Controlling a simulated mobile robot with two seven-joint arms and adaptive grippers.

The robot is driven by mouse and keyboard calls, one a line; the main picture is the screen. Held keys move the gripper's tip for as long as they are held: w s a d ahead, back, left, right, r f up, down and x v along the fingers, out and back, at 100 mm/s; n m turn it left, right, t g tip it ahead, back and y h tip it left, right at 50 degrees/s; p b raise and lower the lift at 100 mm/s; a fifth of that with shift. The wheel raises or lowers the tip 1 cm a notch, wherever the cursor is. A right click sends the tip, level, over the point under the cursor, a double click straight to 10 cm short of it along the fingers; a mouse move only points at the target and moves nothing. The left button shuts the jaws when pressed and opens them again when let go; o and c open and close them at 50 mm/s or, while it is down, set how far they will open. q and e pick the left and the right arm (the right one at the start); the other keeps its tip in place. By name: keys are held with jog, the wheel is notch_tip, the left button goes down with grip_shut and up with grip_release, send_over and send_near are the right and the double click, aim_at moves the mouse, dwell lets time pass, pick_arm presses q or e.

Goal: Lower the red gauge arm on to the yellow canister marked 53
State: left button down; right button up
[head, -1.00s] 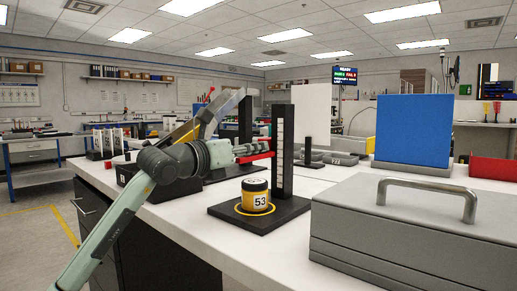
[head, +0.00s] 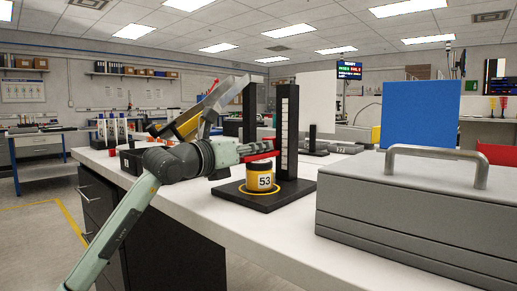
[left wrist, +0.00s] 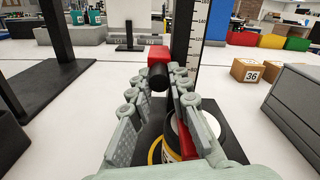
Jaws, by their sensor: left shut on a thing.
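The red gauge arm (head: 262,156) stands out from a dark upright post (head: 288,125) with a pale scale strip. The yellow canister marked 53 (head: 260,181) stands upright on the post's black base, inside a yellow ring. The arm is level with the canister's dark top or just above it; I cannot tell whether they touch. My left gripper (head: 254,151) is shut on the gauge arm's black knob. In the left wrist view the fingers (left wrist: 160,80) flank this knob, below the red block (left wrist: 158,54), and partly hide the canister (left wrist: 180,136).
A large grey case (head: 400,205) with a metal handle stands close on the right of the bench. A blue panel (head: 420,114) stands behind it. A wooden block marked 36 (left wrist: 251,75) shows in the left wrist view. White bench top is clear in front of the base.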

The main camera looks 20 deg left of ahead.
pick_arm(q)
jog(key=c, duration=1.4)
grip_release()
jog(key=shift+a+f, duration=0.1)
jog(key=shift+f, duration=0.1)
jog(key=shift+s+r, duration=0.1)
jog(key=v, duration=1.2)
